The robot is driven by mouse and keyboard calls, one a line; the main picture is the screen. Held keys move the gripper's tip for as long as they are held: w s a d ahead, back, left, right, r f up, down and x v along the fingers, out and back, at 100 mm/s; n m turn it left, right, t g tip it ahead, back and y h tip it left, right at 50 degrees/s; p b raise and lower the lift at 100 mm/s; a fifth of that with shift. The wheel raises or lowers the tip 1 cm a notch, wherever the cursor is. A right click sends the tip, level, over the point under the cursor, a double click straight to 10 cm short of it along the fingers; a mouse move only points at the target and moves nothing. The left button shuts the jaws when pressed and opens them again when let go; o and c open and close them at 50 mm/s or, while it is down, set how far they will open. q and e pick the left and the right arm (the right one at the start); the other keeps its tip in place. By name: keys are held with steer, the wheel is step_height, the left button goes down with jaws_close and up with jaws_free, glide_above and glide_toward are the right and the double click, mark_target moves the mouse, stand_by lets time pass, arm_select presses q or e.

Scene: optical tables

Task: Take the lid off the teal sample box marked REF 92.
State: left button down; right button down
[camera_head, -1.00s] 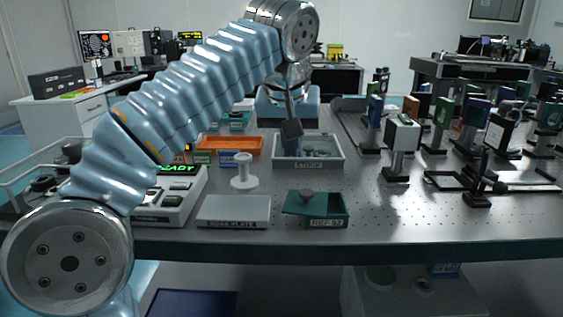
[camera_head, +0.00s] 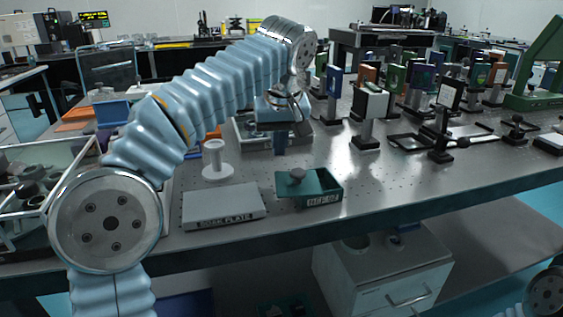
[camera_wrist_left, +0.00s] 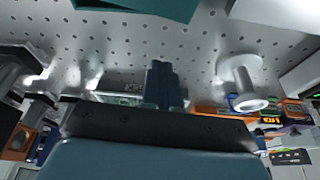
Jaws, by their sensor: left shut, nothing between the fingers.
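The teal sample box (camera_head: 324,199) marked REF 92 stands near the table's front edge. Its teal lid (camera_head: 285,189) with a round grey knob (camera_head: 297,175) lies shifted to the left across it, askew, leaving the right part of the box uncovered. Whether the lid touches the table is unclear. My left gripper (camera_head: 281,149) is shut and empty, pointing down behind the box and apart from it. In the left wrist view its fingers (camera_wrist_left: 162,84) are together, and a teal piece (camera_wrist_left: 150,5) shows at the top edge. My right gripper is out of view.
A grey tray (camera_head: 246,137) stands behind the gripper. Optic mounts (camera_head: 369,112) stand to the right; table right of the box is clear.

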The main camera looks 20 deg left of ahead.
mark_target(285, 177)
arm_select(q)
steer(key=s, duration=0.1)
steer(key=s+d+f, duration=0.1)
steer(key=shift+s+d+f+b, duration=0.15)
steer(key=shift+s+d+b, duration=0.1)
steer(key=shift+s+b, duration=0.1)
steer(key=shift+s+d, duration=0.15)
steer(key=shift+s, duration=0.1)
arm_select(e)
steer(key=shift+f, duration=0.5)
arm_select(q)
steer(key=shift+s+d+b, duration=0.2)
steer(key=shift+s+d, duration=0.25)
steer(key=shift+s, duration=0.4)
steer(key=shift+s+d+b, duration=0.15)
steer(key=shift+s+d, duration=0.3)
steer(key=shift+s, duration=0.4)
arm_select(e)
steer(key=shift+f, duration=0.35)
